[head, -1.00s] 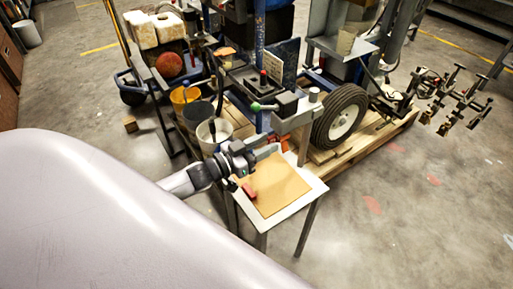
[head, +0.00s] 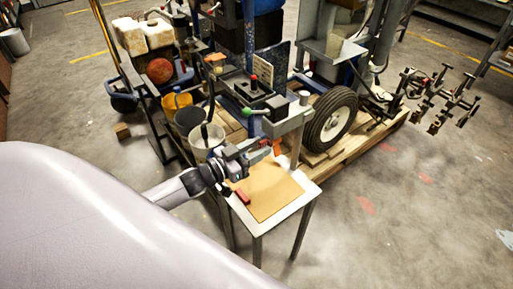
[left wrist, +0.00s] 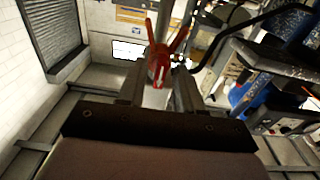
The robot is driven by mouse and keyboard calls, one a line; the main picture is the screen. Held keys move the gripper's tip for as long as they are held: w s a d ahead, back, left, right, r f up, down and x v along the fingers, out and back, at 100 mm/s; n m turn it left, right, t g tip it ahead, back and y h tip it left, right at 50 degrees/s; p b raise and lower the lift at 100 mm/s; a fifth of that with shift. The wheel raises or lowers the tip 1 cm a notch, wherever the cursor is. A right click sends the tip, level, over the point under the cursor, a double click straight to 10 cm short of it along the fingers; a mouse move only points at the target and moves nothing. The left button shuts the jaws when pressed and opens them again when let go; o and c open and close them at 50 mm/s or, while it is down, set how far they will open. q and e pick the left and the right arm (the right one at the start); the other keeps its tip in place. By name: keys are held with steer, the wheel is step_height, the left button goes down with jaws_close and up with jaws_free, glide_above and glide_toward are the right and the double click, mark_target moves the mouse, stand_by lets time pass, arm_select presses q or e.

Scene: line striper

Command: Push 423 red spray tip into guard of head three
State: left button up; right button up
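My left gripper (head: 268,150) is above the back left part of a small table, beside the machine. In the left wrist view a red piece with a white mark and two upward prongs, seemingly the red spray tip (left wrist: 159,66), sits between the fingertips, and the gripper looks shut on it. In the head view an orange-red bit (head: 277,148) shows at the fingertips. The spray heads (head: 436,100) stand in a row on bars at the right, far from the gripper. Their guards are too small to tell apart. My right gripper is not in view.
The small table (head: 262,226) bears a brown mat (head: 268,190) and a red block (head: 242,196). Buckets (head: 205,142) stand behind the arm. The machine's wheel (head: 330,120) and a wooden pallet (head: 358,150) lie between table and heads.

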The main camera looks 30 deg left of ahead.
arm_select(q)
jaws_close()
steer(key=shift+r+n+p, duration=0.15)
steer(key=shift+n+p, duration=0.45)
steer(key=shift+n, duration=0.6)
steer(key=n+p, duration=0.1)
steer(key=n, duration=0.3)
steer(key=shift+n, duration=1.5)
